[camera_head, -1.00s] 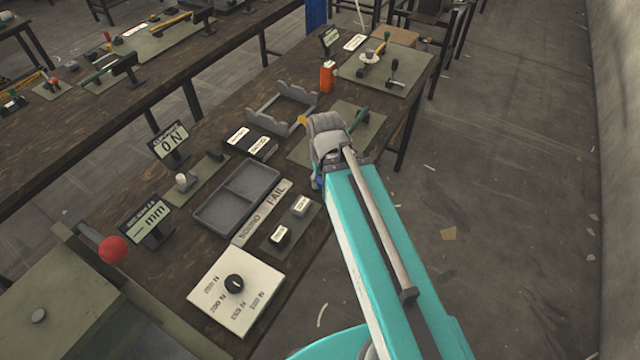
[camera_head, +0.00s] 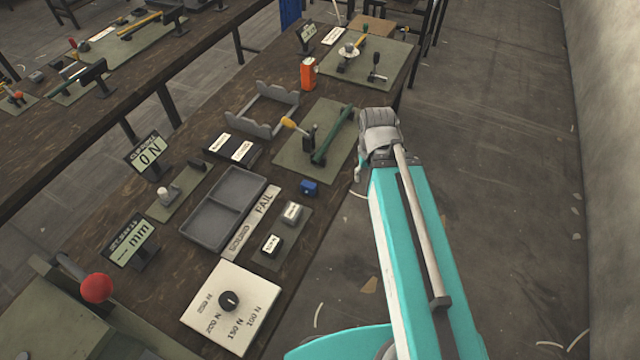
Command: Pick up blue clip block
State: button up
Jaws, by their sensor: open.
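The blue clip block (camera_head: 309,188) is a small blue piece lying on the dark wooden bench, near the bench's right edge. It sits to the right of the divided grey tray and just above the plate with two small labelled blocks. Nothing covers it. My arm reaches in from the lower right, and its grey joint is to the right of and above the block in the picture, over the bench edge. The gripper's fingers are hidden behind or below the arm, so I see nothing held.
The grey two-part tray (camera_head: 193,235) and SOUND/FAIL strip (camera_head: 250,222) lie left of the block. A green mat (camera_head: 285,160) with a green-handled tool (camera_head: 333,136) lies above it. An orange bottle (camera_head: 308,74) stands farther back. Open floor lies right of the bench.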

aim_at(309, 188)
jog(key=z, duration=0.4)
jog(key=k, duration=0.8)
jog(key=u, duration=1.65)
